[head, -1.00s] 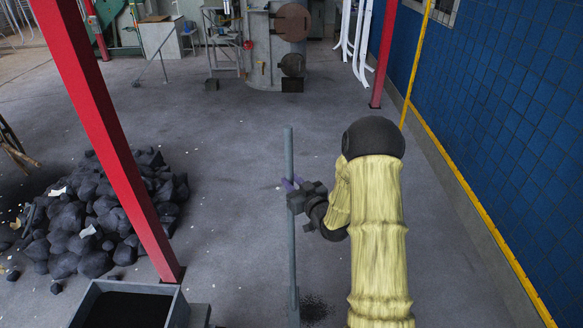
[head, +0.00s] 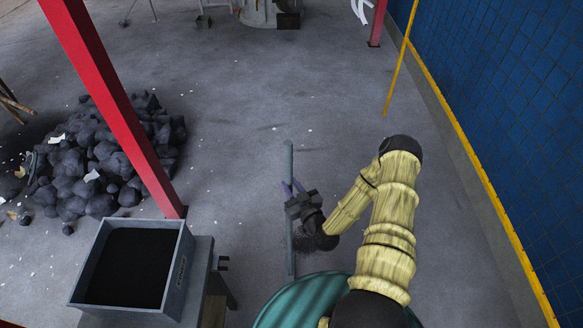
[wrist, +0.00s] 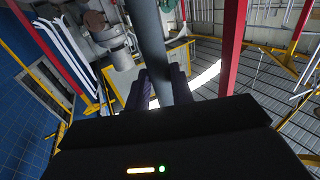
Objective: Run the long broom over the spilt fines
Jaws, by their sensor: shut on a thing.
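The long broom shows as a grey pole (head: 289,165), standing roughly upright in the head view. My gripper (head: 294,192) is shut on this pole, with its purple fingers either side of it. In the wrist view the pole (wrist: 149,35) runs up between the two dark fingers of my gripper (wrist: 160,88). The spilt fines (head: 312,242) are a dark speckled patch on the floor, just right of the lower pole and partly hidden by my gripper and arm. I cannot make out the broom's head.
A grey box of dark material (head: 187,262) stands at the lower left on a stand. A red post (head: 125,135) rises behind it, beside a heap of black lumps (head: 85,165). A blue tiled wall (head: 500,110) bounds the right. The middle floor is mostly clear.

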